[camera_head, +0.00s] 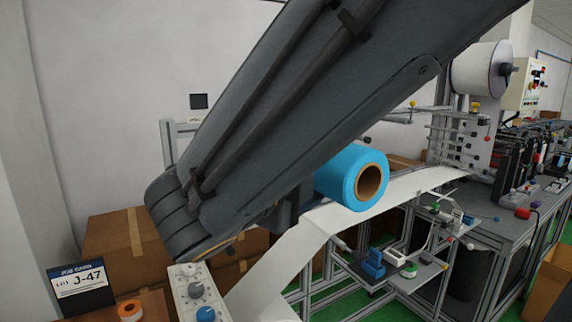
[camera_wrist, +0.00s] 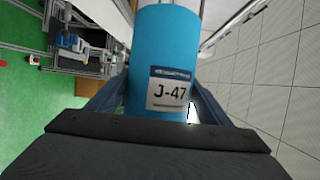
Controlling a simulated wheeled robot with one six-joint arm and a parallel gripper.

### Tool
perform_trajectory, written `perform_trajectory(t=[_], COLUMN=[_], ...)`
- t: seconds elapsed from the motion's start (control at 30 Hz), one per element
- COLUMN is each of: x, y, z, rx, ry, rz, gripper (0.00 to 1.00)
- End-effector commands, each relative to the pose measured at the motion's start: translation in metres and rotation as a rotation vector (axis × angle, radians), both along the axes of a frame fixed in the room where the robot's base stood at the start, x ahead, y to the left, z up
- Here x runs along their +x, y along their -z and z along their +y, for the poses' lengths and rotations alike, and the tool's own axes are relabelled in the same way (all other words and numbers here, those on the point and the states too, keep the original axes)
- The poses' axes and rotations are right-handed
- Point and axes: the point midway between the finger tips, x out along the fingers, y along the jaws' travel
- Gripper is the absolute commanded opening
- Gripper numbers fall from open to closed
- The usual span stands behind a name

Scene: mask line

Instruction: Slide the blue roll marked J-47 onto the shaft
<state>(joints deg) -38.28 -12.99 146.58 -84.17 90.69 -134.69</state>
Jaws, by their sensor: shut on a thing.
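The blue roll (camera_head: 352,178) is held in the air above the white web, its brown hollow core facing right and toward the head camera. In the wrist view the blue roll (camera_wrist: 160,50) fills the top middle, with its J-47 label facing me. My gripper (camera_wrist: 155,105) has a finger on each side of the roll and is shut on it. In the head view my arm hides most of the gripper and the roll's left end. I cannot pick out the empty shaft for certain; bars with coloured knobs (camera_head: 402,113) stand behind the roll.
The white web (camera_head: 400,190) runs beneath the blue roll to the machine. A white roll (camera_head: 478,68) hangs at upper right. Cardboard boxes (camera_head: 112,245) stand behind my arm.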

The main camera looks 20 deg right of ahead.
Motion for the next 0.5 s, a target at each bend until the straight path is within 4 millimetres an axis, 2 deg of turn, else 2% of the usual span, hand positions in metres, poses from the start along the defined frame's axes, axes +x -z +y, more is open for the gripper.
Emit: perform_trajectory(t=[0.5], x=[0.023], y=[-0.001], z=[0.004], rx=[-0.001], ry=[0.002], rz=[0.000], gripper=[0.41])
